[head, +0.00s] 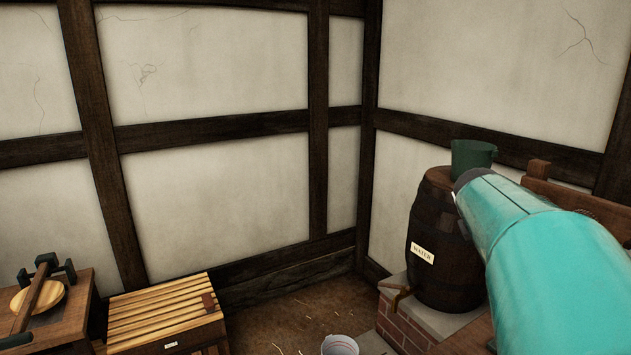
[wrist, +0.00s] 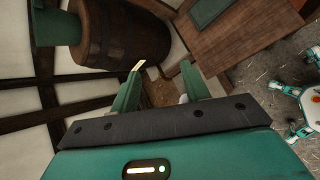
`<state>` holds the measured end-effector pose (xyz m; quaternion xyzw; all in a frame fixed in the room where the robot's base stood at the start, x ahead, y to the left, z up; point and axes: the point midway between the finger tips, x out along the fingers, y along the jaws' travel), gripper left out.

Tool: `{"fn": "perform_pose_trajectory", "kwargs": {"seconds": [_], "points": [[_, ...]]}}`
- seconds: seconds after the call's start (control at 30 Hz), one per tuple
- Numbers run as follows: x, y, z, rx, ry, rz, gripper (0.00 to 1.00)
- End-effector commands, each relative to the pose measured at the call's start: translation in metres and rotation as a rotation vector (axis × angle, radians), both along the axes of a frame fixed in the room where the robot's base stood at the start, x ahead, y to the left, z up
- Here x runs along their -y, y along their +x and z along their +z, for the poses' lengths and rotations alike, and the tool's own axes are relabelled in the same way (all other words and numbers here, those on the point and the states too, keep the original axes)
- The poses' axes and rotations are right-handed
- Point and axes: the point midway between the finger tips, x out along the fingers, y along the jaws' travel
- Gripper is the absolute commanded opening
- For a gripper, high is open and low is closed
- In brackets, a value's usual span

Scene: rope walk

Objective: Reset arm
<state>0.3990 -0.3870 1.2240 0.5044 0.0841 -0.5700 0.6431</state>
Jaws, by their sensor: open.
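My gripper (wrist: 161,72) shows in the wrist view with its two green fingers spread apart and nothing between them. Past the fingertips are a dark wooden barrel (wrist: 125,35) and a brown plank surface. In the head view my teal arm comes in from the right edge and covers part of the barrel's right side; the fingers cannot be seen there. The barrel (head: 440,215) carries a label reading WATER and stands upright on a brick-sided base (head: 402,330). A dark green pail (head: 473,155) sits on or just behind the barrel's top.
A pale bucket (head: 340,345) stands on the brown floor at the bottom centre. A slatted wooden box (head: 165,315) and a table with a round wooden piece (head: 38,296) are at left. Timber-framed walls close the corner. Floor between box and barrel is mostly clear.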

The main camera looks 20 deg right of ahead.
Motion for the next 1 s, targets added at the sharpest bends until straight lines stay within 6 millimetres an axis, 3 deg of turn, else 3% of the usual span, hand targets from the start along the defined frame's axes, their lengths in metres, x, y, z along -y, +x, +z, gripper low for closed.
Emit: {"fn": "perform_pose_trajectory", "kwargs": {"seconds": [0.03,0.23,0.4,0.5,0.6,0.7,1.0], "points": [[-0.038,0.004,-0.002,0.076,0.068,-0.027,0.46],[-0.171,-0.004,-0.027,0.345,0.414,-0.234,0.46],[-0.272,-0.036,-0.058,0.474,0.721,-0.45,0.46],[-0.322,-0.063,-0.078,0.507,0.887,-0.595,0.46],[-0.358,-0.087,-0.097,0.514,1.013,-0.731,0.46],[-0.379,-0.104,-0.109,0.508,1.088,-0.831,0.46],[-0.388,-0.112,-0.116,0.506,1.123,-0.891,0.46]]}}
